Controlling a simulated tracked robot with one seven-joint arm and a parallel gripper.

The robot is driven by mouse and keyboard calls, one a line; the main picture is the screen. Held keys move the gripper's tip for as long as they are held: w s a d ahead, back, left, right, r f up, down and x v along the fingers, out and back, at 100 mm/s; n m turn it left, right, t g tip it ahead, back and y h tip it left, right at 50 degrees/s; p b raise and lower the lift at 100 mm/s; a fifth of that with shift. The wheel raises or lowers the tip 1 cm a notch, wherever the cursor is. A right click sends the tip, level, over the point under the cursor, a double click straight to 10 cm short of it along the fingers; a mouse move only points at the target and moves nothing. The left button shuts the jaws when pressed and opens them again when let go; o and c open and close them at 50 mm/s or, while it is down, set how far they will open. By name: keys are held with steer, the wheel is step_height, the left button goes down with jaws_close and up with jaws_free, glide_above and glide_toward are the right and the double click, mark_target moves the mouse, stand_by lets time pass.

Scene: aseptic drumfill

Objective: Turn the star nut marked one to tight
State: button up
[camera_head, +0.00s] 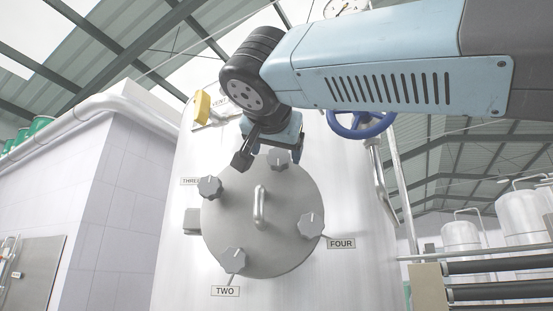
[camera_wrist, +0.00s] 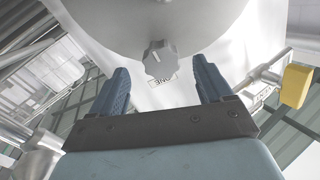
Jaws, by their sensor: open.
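The star nut marked one (camera_wrist: 159,58) is a grey lobed knob with a light line on its face. It sits at the edge of the round hatch lid (camera_wrist: 110,18). Its label (camera_wrist: 162,80) reads ONE, upside down in the wrist view. In the head view the same nut (camera_head: 279,159) is at the top of the lid (camera_head: 235,205), partly overlapped by my gripper (camera_head: 270,154). My gripper is open and empty. In the wrist view its two blue-grey fingers (camera_wrist: 160,78) stand either side of the nut, which appears beyond the tips. I see no contact.
Star nuts three (camera_head: 209,187), two (camera_head: 233,260) and four (camera_head: 311,225) surround the lid's central handle (camera_head: 260,207). A yellow vent handle (camera_head: 201,107) is left of my wrist. A blue handwheel (camera_head: 362,124) and a pipe (camera_head: 382,185) are to the right.

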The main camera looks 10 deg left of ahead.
steer(key=s, duration=0.7)
steer(key=shift+s, duration=0.4)
steer(key=w+d+f+n+g+h, duration=0.1)
steer(key=w+d+f+g, duration=0.15)
steer(key=d+f, duration=0.45)
steer(key=w+d+f+n+g+h, duration=0.1)
steer(key=w+d+f+g, duration=0.2)
steer(key=f, duration=0.7)
steer(key=w+d+f+n+g+h, duration=0.1)
steer(key=w+d+f, duration=0.35)
steer(key=f, duration=0.45)
steer(key=s+d+f+g+y, duration=0.1)
steer(key=d+f, duration=0.3)
steer(key=f, duration=0.5)
steer(key=s+d+f+g, duration=0.3)
steer(key=s+d+f, duration=0.1)
steer(key=f, duration=0.5)
steer(key=s+d+f+g+y, duration=0.1)
steer(key=s+d+f+g, duration=0.1)
steer(key=d+f, duration=0.4)
step_height(320, 180, down, 3)
steer(key=shift+s+f+y, duration=0.1)
steer(key=shift+s+y, duration=0.2)
steer(key=shift+s, duration=0.05)
